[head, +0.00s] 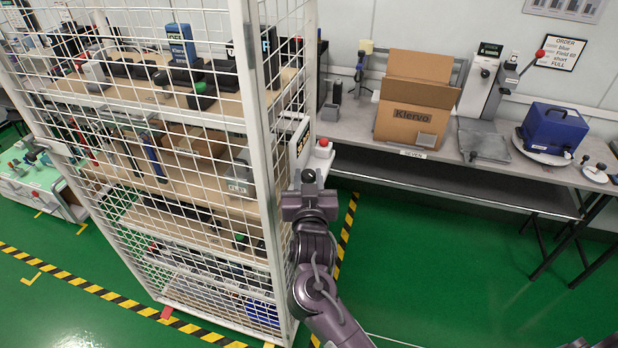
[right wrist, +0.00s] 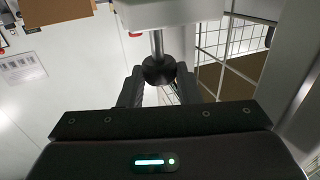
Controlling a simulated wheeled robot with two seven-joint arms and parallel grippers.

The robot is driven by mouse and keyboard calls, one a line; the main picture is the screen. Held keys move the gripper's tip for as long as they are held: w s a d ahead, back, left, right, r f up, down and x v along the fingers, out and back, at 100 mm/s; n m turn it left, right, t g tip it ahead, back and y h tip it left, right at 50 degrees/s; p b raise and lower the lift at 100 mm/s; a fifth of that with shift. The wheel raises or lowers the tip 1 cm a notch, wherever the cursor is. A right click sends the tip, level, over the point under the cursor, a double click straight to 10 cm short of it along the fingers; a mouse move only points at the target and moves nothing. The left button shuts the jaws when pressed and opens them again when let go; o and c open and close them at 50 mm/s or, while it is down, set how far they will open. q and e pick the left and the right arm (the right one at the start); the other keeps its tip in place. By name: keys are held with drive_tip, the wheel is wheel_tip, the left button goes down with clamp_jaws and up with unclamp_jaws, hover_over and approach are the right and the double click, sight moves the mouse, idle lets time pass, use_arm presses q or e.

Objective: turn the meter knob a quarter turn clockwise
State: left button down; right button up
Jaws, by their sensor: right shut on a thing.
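The black round knob (right wrist: 159,71) sits on the end of a metal shaft that comes out of a white housing (right wrist: 170,12) at the top of the right wrist view. My right gripper (right wrist: 159,84) has a finger on each side of the knob and is shut on it. In the head view, my right gripper (head: 309,190) is at the cage's right side, below a white panel (head: 300,145). The knob's dark top (head: 308,176) shows just above the gripper. I cannot read any pointer mark on the knob. My left gripper is out of view.
A white wire cage (head: 245,110) with shelves of devices stands close on the left. A red button (head: 323,142) is just above right of my gripper. The grey bench (head: 450,150) at the back right holds a cardboard box (head: 405,125) and a blue device (head: 553,128). Green floor is clear below.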

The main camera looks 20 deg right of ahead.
idle(0.3)
drive_tip(key=o, duration=1)
drive_tip(key=shift+c, duration=0.2)
drive_tip(key=shift+s+a+f, duration=0.15)
drive_tip(key=shift+s+a, duration=0.05)
drive_tip(key=shift+s, duration=0.3)
drive_tip(key=b+v, duration=0.2)
drive_tip(key=v, duration=0.4)
drive_tip(key=shift+s+r, duration=0.25)
drive_tip(key=shift+s, duration=0.1)
